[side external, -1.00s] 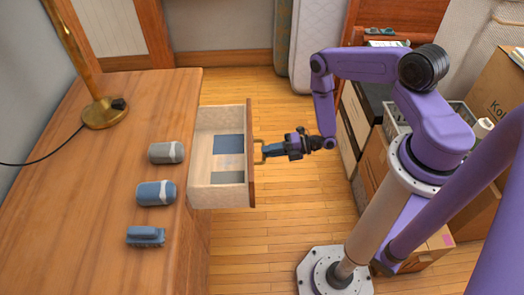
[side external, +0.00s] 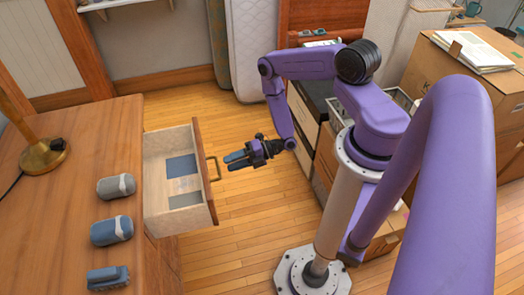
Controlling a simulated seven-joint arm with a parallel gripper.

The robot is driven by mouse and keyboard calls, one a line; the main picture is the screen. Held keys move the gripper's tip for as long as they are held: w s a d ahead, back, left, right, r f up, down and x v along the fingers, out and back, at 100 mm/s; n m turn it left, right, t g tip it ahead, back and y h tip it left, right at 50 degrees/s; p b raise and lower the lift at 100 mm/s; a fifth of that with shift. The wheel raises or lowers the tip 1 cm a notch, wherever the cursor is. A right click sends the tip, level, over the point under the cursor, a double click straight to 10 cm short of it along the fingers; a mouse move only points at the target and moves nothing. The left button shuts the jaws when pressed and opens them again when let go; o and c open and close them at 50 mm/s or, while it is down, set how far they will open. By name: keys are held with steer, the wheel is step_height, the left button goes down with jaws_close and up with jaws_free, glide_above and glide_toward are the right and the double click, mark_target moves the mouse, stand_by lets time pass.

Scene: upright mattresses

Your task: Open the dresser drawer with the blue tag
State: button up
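The wooden dresser (side external: 75,165) stands at the left, with one drawer (side external: 158,231) pulled well out to the right. The drawer's front (side external: 207,170) is brown wood with a brass-coloured loop handle (side external: 217,168). Two flat blue-grey pieces lie inside the drawer. I cannot make out a blue tag on its front, whose outer face is mostly turned away. My gripper (side external: 231,160) is just right of the handle and apart from it.
Cardboard boxes (side external: 465,75) stand at the right. Upright mattresses (side external: 250,50) are at the back. The wooden floor right of the drawer is clear.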

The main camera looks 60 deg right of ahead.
steer(key=v, duration=1.4)
